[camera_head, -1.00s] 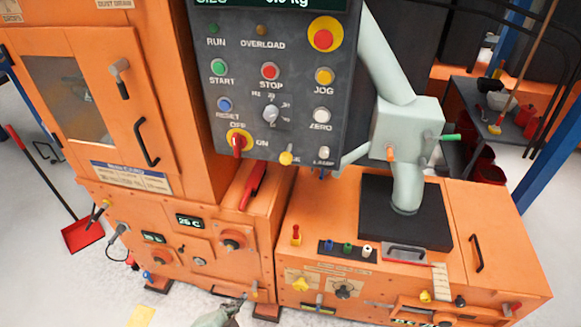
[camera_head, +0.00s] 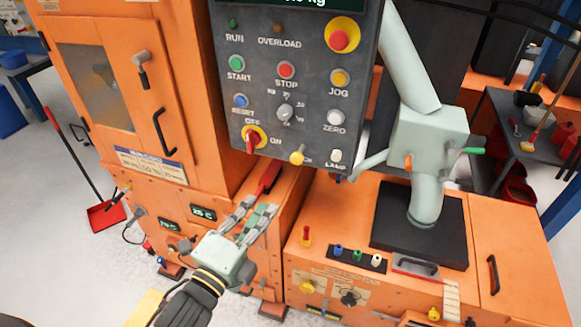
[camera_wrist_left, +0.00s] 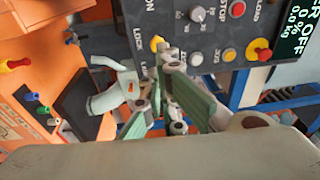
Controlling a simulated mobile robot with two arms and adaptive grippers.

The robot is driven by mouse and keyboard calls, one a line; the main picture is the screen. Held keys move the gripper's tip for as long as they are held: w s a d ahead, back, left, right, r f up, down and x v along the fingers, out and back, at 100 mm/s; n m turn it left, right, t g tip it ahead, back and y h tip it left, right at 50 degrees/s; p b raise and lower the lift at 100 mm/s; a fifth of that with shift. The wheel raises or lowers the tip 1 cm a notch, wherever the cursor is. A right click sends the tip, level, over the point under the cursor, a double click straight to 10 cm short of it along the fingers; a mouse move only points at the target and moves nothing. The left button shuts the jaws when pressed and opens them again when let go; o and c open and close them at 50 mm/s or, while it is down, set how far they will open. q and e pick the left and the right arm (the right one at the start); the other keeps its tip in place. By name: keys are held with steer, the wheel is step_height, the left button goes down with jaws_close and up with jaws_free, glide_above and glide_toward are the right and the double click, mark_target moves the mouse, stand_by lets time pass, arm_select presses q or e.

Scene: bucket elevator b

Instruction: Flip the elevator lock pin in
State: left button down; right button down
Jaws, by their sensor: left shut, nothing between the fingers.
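A yellow knob (camera_head: 297,158) sticks out of the lower edge of the grey control panel (camera_head: 262,105), beside a partly covered label. In the left wrist view this yellow knob (camera_wrist_left: 157,42) is near the word LOCK. A small pin with a red top and yellow base (camera_head: 306,238) stands upright on the orange base. I cannot tell for sure which is the elevator lock pin. My left gripper (camera_head: 262,207) is shut and empty, below the panel and left of both. It appears apart from them. My right gripper is not in view.
A red lever (camera_head: 268,178) lies just beyond my left fingers. A red and yellow OFF/ON switch (camera_head: 252,140) is above them. A pale green pipe (camera_head: 430,135) rises from a black plate on the right. An orange cabinet (camera_head: 120,90) stands left.

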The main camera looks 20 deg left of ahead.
arm_select(q)
steer(key=shift+w, duration=0.1)
steer(key=p, duration=0.4)
glide_toward(293, 159)
steer(key=w, duration=0.2)
steer(key=w+d, duration=0.1)
steer(key=w, duration=0.3)
steer(key=shift+w+d+r, duration=0.15)
steer(key=shift+d+r, duration=0.1)
steer(key=shift+r, duration=0.05)
steer(key=shift+w, duration=0.25)
steer(key=shift+w, duration=1.6)
steer(key=shift+s+r, duration=0.1)
